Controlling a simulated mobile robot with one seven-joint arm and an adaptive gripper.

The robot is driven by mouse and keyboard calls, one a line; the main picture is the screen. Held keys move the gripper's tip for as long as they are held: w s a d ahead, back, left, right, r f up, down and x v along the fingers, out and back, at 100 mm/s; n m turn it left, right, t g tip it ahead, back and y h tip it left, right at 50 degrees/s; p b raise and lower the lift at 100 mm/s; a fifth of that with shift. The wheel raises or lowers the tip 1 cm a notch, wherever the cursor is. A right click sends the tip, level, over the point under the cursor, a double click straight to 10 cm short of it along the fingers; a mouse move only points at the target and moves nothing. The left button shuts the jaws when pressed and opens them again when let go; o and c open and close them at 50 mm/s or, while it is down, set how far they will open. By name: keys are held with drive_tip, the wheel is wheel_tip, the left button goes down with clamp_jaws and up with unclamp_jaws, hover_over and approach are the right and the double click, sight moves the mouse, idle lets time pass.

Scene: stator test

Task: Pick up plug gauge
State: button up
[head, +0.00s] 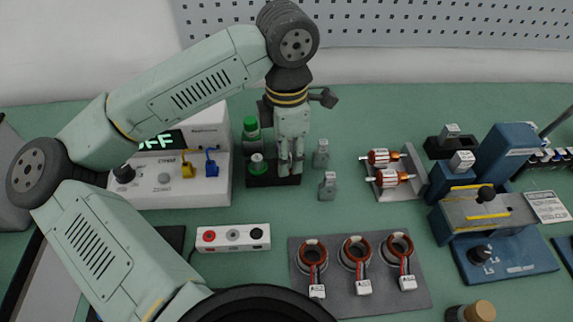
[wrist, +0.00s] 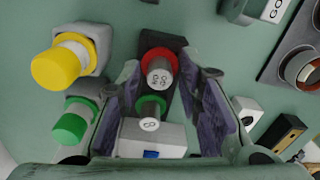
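A plug gauge with a red ring and a grey marked end (wrist: 160,68) stands in a black stand (head: 262,181). A second plug gauge with a green ring and a white numbered end (wrist: 150,110) stands beside it, and it also shows at the left of the stand in the head view (head: 257,165). My gripper (head: 291,168) points down over the right part of the stand. In the wrist view its fingers are open on either side of the red-ringed gauge, with nothing seen clamped. My gripper hides that gauge in the head view.
A green-capped cylinder (head: 251,130) and a yellow-capped cylinder (wrist: 62,65) stand close behind the stand. Grey blocks (head: 321,153) stand to the right. The tester box (head: 215,140) is close on the left. A plate with ring stators (head: 330,277) lies in front.

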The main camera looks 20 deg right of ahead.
clamp_jaws()
idle(0.5)
drive_tip(key=shift+r, duration=0.45)
wheel_tip(320, 180, up, 2)
drive_tip(key=shift+w+r+b, duration=0.1)
drive_tip(key=shift+b, duration=0.7)
drive_tip(key=s+a+r+b, duration=0.1)
drive_tip(key=s+a+b, duration=0.1)
drive_tip(key=s, duration=0.5)
drive_tip(key=s+a+r+b, duration=0.1)
drive_tip(key=s+a, duration=0.1)
drive_tip(key=s, duration=0.6)
drive_tip(key=shift+s+a+b, duration=0.25)
drive_tip(key=shift+a+b, duration=0.1)
drive_tip(key=shift+b, duration=0.05)
